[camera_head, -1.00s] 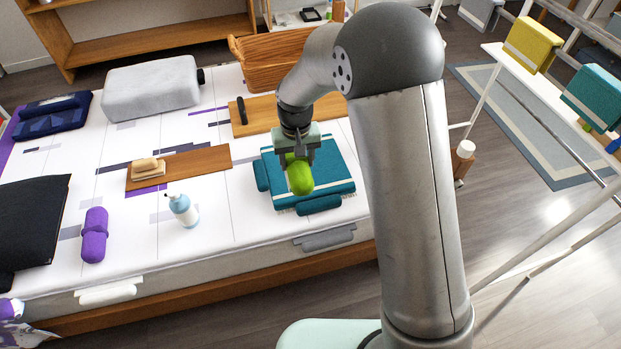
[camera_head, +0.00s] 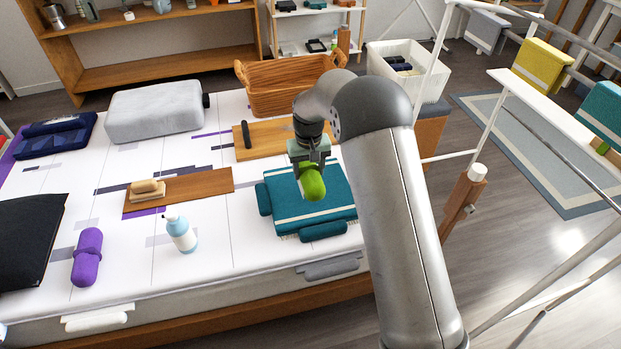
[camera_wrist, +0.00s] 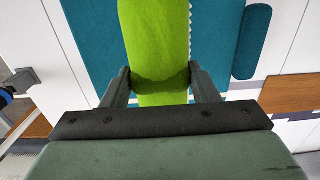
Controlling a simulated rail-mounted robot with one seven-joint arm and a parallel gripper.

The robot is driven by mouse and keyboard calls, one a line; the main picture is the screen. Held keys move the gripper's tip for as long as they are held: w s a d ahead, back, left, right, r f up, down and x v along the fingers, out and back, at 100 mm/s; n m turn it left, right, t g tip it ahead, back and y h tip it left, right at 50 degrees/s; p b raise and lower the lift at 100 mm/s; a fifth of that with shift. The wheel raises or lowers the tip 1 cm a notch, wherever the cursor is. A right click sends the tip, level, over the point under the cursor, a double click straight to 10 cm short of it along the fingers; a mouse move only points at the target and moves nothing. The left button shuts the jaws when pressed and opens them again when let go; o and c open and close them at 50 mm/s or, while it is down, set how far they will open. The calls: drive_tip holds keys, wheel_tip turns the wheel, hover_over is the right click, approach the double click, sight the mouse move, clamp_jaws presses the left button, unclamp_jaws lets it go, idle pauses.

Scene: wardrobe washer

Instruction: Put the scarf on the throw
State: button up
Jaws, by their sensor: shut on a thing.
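The scarf is a rolled, lime-green thing (camera_head: 313,184) held between the fingers of my gripper (camera_head: 309,163). It also fills the middle of the wrist view (camera_wrist: 155,45), with my gripper (camera_wrist: 163,88) shut around it. The throw is a folded teal cloth with cream stripes (camera_head: 325,205) lying on the bed, with rolled teal parts at its left and front edges. It shows behind the scarf in the wrist view (camera_wrist: 95,35). The scarf appears over the throw; I cannot tell whether they touch. The throw's far side is partly hidden by my gripper and arm.
The bed (camera_head: 120,255) holds a wooden board (camera_head: 180,190) with a brush, a spray bottle (camera_head: 181,234), a purple roll (camera_head: 88,256) and a grey case (camera_head: 155,110). A wicker basket (camera_head: 285,85) stands behind. White rack rails (camera_head: 540,108) are at the right.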

drive_tip(key=shift+w+d+f, duration=0.1)
drive_tip(key=shift+w+f, duration=0.05)
drive_tip(key=shift+w, duration=0.05)
drive_tip(key=shift+w+d+f+b, duration=0.1)
drive_tip(key=shift+w+f+b, duration=0.1)
drive_tip(key=shift+f, duration=0.75)
drive_tip(key=shift+w+f+b, duration=0.1)
drive_tip(key=shift+f+b, duration=0.1)
drive_tip(key=shift+f, duration=0.7)
drive_tip(key=shift+f, duration=0.1)
drive_tip(key=shift+f, duration=0.15)
drive_tip(key=o, duration=1.2)
